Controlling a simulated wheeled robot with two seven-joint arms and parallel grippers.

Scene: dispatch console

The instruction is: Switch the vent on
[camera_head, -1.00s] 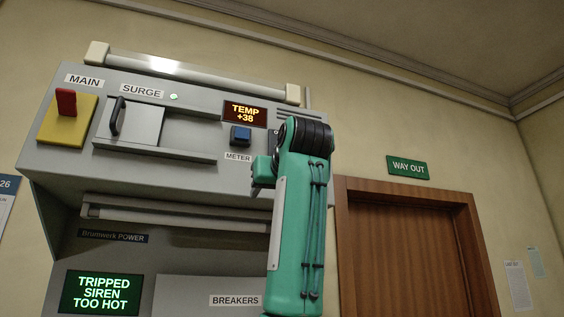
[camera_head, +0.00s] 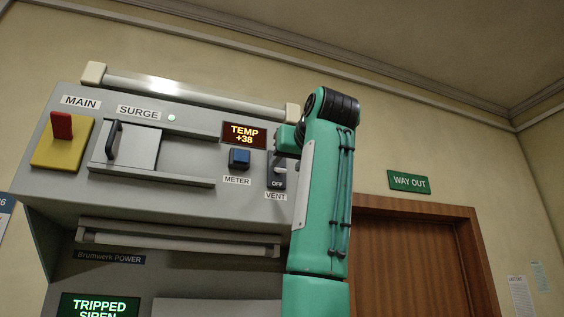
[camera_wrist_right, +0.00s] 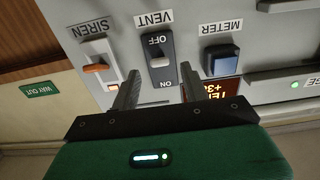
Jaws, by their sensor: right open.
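The vent switch (camera_head: 277,178) is a dark plate with a small pale lever, above the VENT label on the grey console. OFF is readable below its lever. In the right wrist view, which is upside down, the vent switch (camera_wrist_right: 160,62) shows its pale lever between the words OFF and ON. I cannot tell for sure which way the lever leans. My right gripper (camera_wrist_right: 160,84) is open and empty, its two fingers to either side of the switch and seemingly short of the lever. In the head view my right gripper (camera_head: 283,152) partly covers the switch's top. My left gripper is not in view.
The blue meter button (camera_wrist_right: 221,58) and the orange-and-white siren switch (camera_wrist_right: 98,68) flank the vent switch closely. The TEMP display (camera_head: 244,134) reads +38. A surge cover with a black handle (camera_head: 113,139) and the red main lever (camera_head: 62,125) are further left.

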